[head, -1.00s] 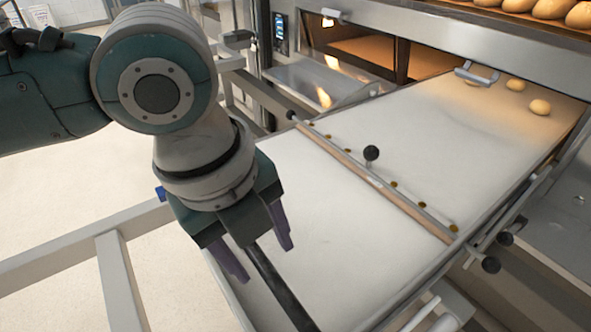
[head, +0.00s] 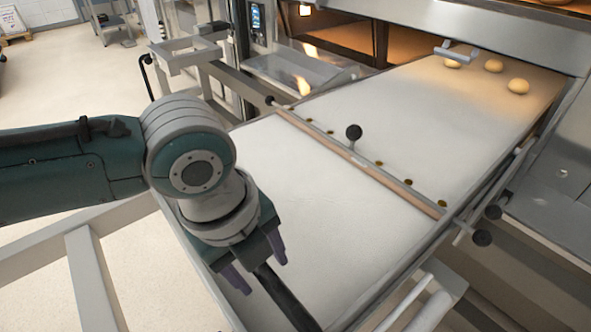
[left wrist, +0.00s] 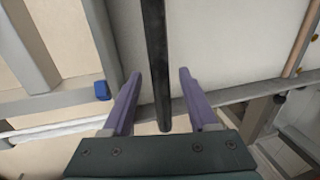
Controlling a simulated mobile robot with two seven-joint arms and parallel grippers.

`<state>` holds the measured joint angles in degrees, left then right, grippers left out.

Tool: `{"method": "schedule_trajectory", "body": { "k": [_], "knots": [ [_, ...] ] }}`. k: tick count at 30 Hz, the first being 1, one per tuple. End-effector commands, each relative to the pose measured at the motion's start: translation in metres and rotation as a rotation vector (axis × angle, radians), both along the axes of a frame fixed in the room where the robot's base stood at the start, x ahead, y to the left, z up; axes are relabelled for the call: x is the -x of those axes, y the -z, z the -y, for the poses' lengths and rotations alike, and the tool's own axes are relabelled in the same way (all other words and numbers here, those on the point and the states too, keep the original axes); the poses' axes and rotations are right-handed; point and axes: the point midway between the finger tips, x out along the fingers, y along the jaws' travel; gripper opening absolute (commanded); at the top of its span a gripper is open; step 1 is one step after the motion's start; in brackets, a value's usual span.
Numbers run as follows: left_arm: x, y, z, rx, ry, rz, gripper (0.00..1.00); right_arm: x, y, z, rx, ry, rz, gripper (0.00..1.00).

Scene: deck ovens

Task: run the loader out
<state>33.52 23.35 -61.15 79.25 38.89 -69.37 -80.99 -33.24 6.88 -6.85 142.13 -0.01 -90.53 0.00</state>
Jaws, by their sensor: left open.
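The loader (head: 330,205) is a long pale belt bed that runs up to the oven mouth at the upper right. A dark handle bar (head: 285,300) lies at its near left end; it also shows in the left wrist view (left wrist: 155,50), running between the fingers. My left gripper (head: 258,266) is open with its purple fingers on either side of the bar. In the left wrist view the gripper (left wrist: 160,78) shows a gap on both sides of the bar. My right gripper is not in view.
A crossbar (head: 360,162) with a black knob (head: 353,132) spans the loader. Dough pieces (head: 518,86) lie at its oven end. The lit deck oven (head: 345,38) stands behind. A pale frame rail (head: 80,228) is at the left; open floor (head: 70,85) lies beyond.

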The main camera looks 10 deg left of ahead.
Motion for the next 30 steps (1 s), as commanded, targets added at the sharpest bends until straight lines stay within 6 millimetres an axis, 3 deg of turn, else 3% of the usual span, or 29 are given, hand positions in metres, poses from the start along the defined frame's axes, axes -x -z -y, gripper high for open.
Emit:
{"method": "schedule_trajectory", "body": {
  "k": [2,17,30],
  "knots": [
    [0.0001,-0.0002,0.0001,0.000,0.000,0.000,0.58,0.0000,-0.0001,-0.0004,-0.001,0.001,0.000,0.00],
    [0.0001,-0.0004,-0.0001,0.000,-0.001,-0.001,0.02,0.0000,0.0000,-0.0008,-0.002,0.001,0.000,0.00],
    [0.0002,-0.0005,-0.0003,0.000,-0.001,-0.001,0.00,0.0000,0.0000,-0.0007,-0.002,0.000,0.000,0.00]
  ]
}}
